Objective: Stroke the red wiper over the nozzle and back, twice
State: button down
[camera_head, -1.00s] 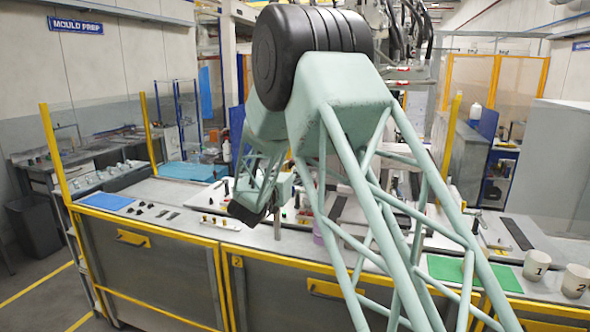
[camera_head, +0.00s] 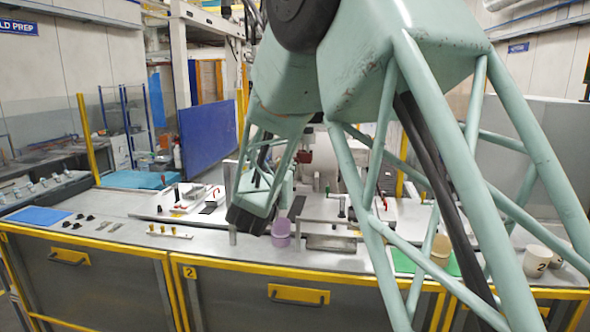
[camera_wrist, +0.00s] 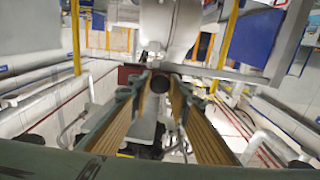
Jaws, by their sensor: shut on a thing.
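My gripper (camera_wrist: 160,82) is in the wrist view, its two long ribbed fingers closing on a dark round end (camera_wrist: 160,85). A dark red block, which looks like the red wiper (camera_wrist: 130,74), shows just beyond the left fingertip. A dark red piece also shows in the head view (camera_head: 305,158), above the bench beside my wrist. A pale rounded machine part, probably the nozzle's housing (camera_wrist: 170,25), stands ahead of the fingertips. I cannot make out the nozzle tip or whether the wiper touches it.
A purple cup (camera_head: 281,232) stands on the bench below my wrist. A blue panel (camera_head: 207,137) stands at the back left.

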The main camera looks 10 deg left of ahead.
jog(key=shift+d, duration=0.15)
jog(key=c, duration=2.7)
grip_release()
jog(key=shift+c, duration=0.2)
jog(key=o, duration=0.3)
jog(key=shift+d, duration=0.2)
jog(key=shift+a, duration=0.1)
jog(key=s, duration=1.2)
jog(key=shift+d, duration=0.3)
